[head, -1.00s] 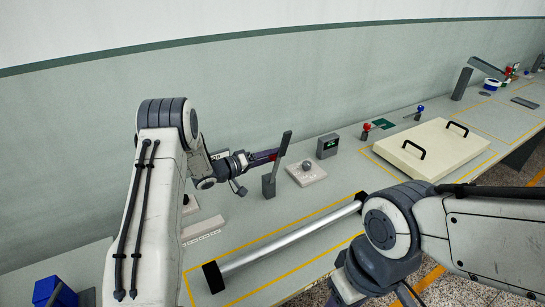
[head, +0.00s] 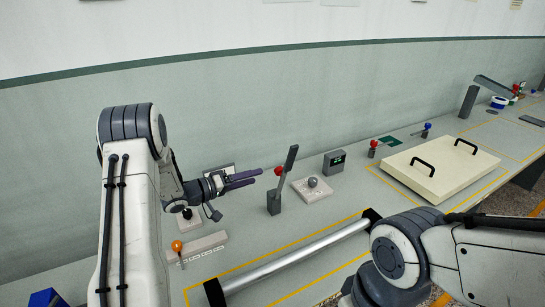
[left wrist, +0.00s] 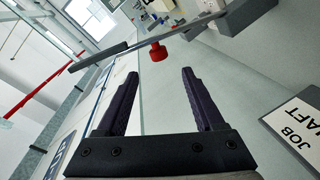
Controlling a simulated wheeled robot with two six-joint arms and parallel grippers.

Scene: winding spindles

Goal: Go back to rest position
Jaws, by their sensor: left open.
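My left gripper (head: 257,177) is open and empty, its dark purple fingers pointing right above the bench. A grey upright lever post (head: 275,201) with a red knob (head: 279,171) stands just beyond the fingertips, apart from them. The left wrist view shows my left gripper's spread fingers (left wrist: 158,78) with nothing between them, and the red knob (left wrist: 158,53) ahead of the tips. My right arm reaches in from the right at the front; its gripper is not visible.
A silver shaft (head: 295,255) lies between dark end blocks near the front. A cream panel with black handles (head: 440,172), a grey display box (head: 334,162), a grey ball on a plate (head: 313,183) and an orange knob (head: 177,245) are on the bench (head: 250,240).

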